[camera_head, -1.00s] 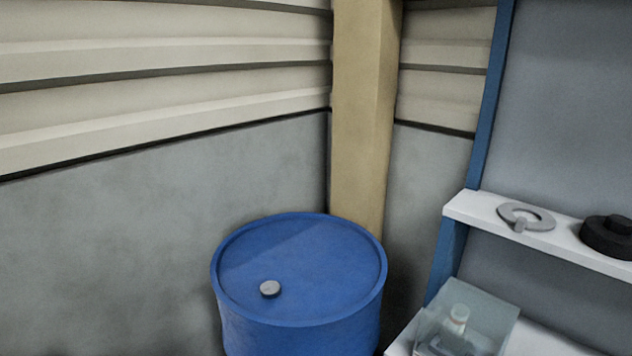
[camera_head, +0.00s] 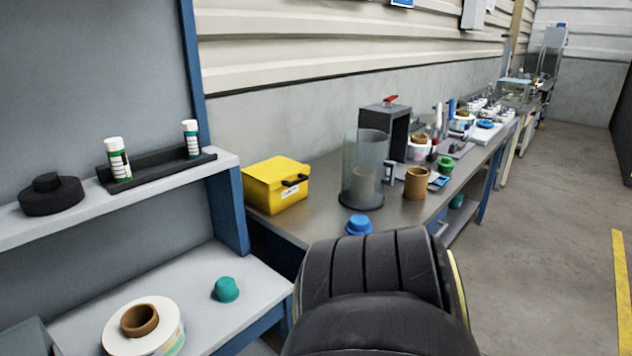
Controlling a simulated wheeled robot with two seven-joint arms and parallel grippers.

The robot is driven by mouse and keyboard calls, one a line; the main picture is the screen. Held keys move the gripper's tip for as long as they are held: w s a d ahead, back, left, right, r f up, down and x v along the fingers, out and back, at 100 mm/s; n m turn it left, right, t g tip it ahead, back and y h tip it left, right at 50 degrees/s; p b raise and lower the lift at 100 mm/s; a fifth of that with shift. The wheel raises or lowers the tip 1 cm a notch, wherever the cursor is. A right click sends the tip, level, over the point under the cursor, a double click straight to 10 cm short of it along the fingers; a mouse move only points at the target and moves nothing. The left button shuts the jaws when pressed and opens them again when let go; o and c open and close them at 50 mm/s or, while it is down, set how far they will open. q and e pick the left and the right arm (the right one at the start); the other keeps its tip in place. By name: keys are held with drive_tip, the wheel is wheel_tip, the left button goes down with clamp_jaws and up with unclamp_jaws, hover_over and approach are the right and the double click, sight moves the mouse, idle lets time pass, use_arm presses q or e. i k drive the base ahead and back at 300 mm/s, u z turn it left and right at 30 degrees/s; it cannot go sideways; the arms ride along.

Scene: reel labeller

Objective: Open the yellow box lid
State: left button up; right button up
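The yellow box (camera_head: 274,190) stands on the near left corner of the grey workbench, just right of the blue shelf post. Its lid (camera_head: 276,169) looks shut. A dark handle or latch shows on its right-facing side, with a pale label below. Neither of my grippers is in view, so their state does not show.
A dark ribbed arm part (camera_head: 375,280), apparently mine, fills the lower middle. A clear cylinder (camera_head: 364,165) stands right of the box, with a blue cap (camera_head: 359,225) and brown cup (camera_head: 416,183) nearby. A white shelf unit (camera_head: 105,205) is left. Open floor lies right.

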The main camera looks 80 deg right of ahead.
sight(276, 172)
drive_tip(key=z, duration=2.2)
